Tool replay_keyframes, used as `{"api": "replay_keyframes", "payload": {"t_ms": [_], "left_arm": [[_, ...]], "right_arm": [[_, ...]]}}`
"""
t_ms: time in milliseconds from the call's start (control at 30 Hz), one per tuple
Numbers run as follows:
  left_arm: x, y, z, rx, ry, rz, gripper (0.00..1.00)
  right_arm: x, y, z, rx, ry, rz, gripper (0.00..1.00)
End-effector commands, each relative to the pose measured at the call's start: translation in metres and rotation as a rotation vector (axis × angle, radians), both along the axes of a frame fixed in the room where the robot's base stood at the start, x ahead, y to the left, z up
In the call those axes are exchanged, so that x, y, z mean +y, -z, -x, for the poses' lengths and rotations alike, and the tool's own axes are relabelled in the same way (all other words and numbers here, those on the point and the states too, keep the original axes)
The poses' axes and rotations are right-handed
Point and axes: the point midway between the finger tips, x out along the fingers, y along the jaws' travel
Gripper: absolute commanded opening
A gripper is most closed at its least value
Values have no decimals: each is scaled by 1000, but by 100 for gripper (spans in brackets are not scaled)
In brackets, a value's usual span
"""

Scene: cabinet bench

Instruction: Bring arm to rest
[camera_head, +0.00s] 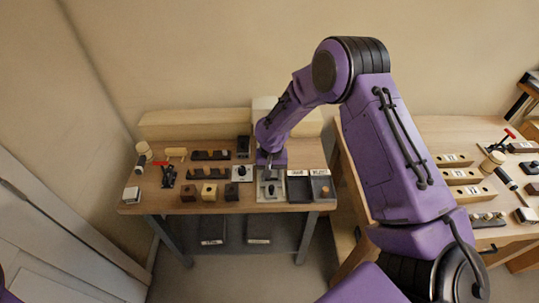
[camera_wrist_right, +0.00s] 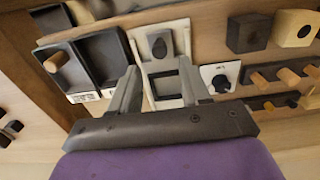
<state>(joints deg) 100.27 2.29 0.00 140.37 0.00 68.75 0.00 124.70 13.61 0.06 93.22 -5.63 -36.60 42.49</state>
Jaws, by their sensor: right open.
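My right arm, purple with black joints, reaches over the left bench in the head view. Its gripper (camera_head: 269,174) points down over a pale board (camera_head: 270,196) that carries a dark knob-like piece. In the right wrist view the gripper (camera_wrist_right: 158,84) has its two grey fingers apart, with nothing held between them. Between and beyond them show a square dark frame (camera_wrist_right: 167,87) and a white plate with a dark rounded piece (camera_wrist_right: 160,43). I cannot tell the exact gap between fingertips and board. My left gripper is out of view.
The left bench (camera_head: 215,147) holds dark trays (camera_head: 321,188), wooden and dark blocks (camera_head: 209,192), peg racks (camera_head: 210,155) and a red-handled tool (camera_head: 167,174). A second bench (camera_head: 440,133) with similar items stands at right. A wall is close behind.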

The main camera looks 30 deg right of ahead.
Motion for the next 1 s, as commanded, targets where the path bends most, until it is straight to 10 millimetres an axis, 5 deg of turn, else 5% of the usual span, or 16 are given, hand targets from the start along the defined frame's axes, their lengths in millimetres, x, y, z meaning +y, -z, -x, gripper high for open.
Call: {"api": "replay_keyframes", "payload": {"t_ms": [667,767,833,1000], "left_arm": [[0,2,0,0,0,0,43],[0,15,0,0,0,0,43],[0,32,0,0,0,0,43],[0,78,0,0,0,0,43]], "right_arm": [[1,-6,1,-1,1,-2,47],[12,28,16,-10,1,-22,47],[25,72,36,-33,5,-43,47],[52,182,118,-120,34,-49,47]]}}
